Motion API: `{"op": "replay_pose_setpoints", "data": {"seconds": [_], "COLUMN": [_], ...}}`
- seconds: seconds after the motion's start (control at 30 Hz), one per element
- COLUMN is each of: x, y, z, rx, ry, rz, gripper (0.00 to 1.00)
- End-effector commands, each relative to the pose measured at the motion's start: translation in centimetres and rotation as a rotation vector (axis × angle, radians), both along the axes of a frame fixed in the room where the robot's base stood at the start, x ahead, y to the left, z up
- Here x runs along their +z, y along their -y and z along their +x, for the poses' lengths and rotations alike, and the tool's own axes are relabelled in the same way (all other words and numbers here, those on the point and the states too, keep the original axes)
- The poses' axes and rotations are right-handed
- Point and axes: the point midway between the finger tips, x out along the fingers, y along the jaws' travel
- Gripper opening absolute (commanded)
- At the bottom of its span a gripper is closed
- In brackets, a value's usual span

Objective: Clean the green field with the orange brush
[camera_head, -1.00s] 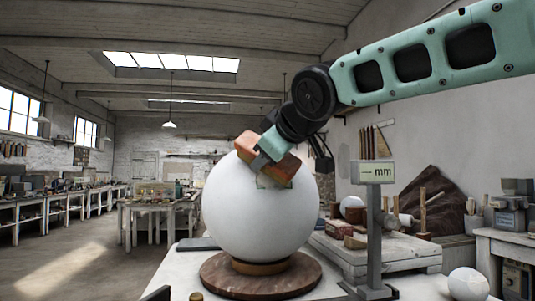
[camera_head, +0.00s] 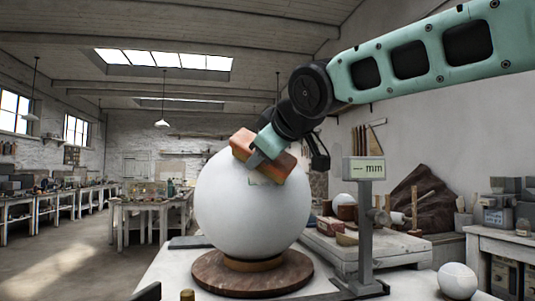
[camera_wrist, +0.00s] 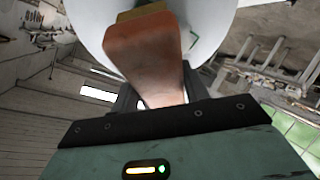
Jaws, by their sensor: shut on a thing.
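A large white plaster sphere (camera_head: 238,212) rests on a ring on a round brown turntable (camera_head: 205,275). My gripper (camera_head: 262,156) is shut on the orange brush (camera_head: 243,144), a block with a paler lower layer. The brush is tilted against the upper right of the sphere. A thin green corner outline (camera_head: 262,183) shows on the sphere just below the brush; the brush hides the rest of that field. In the wrist view the brush (camera_wrist: 148,60) sits between the fingers, with the white sphere (camera_wrist: 208,22) behind it.
A grey post with a sign reading mm (camera_head: 364,170) stands right of the sphere. A small white ball (camera_head: 457,280) lies at the front right. A low platform (camera_head: 375,252) with blocks stands behind the post. Workbenches line the room at the left.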

Motion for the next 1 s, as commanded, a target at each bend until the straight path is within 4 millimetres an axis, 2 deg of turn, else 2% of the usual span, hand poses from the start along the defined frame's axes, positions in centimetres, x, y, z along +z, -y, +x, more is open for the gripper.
{"op": "replay_pose_setpoints", "data": {"seconds": [0.6,1.0], "x": [1.6,1.0], "y": [-2.6,-1.8], "z": [0.7,0.6], "rx": [0.0,-0.002], "ry": [0.0,0.0], "rz": [0.0,0.0], "gripper": [0.2,0.2]}}
